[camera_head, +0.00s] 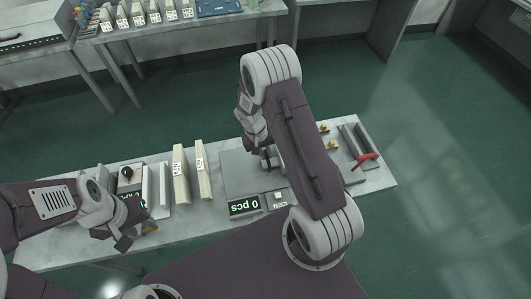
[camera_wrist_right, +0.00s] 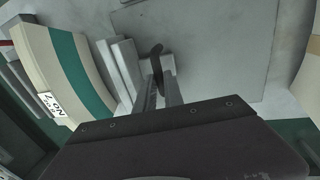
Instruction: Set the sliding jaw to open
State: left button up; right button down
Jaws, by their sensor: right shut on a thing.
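In the right wrist view, a dark handle (camera_wrist_right: 157,54) stands on a small pale block (camera_wrist_right: 166,66), which looks like the sliding jaw's grip. Pale parallel bars (camera_wrist_right: 124,68) lie just left of it. My right gripper (camera_wrist_right: 158,80) is shut on the dark handle, fingers close together.
The grey plate (camera_head: 240,165) has a display reading 0 pcs (camera_head: 244,206). Cream upright pieces (camera_head: 180,178) stand to its left, near a black knob (camera_head: 126,172). A red handle (camera_head: 366,159) lies by dark bars (camera_head: 350,140) at the table's right end. A back table (camera_head: 160,30) holds labelled pieces.

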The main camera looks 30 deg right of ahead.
jog(key=shift+r, duration=0.1)
jog(key=a, duration=0.2)
jog(key=w+a+b, duration=0.1)
jog(key=a, duration=0.4)
jog(key=shift+w+a, duration=0.1)
jog(key=shift+w, duration=0.3)
jog(key=c, duration=1.5)
grip_release()
jog(key=shift+o, duration=0.2)
jog(key=shift+a, duration=0.15)
jog(key=shift+r, duration=0.25)
notch_tip(320, 180, up, 8)
jog(key=a+b, duration=0.1)
jog(key=shift+w+a+r, duration=0.15)
jog(key=shift+a+r, duration=0.05)
jog(key=shift+a, duration=0.15)
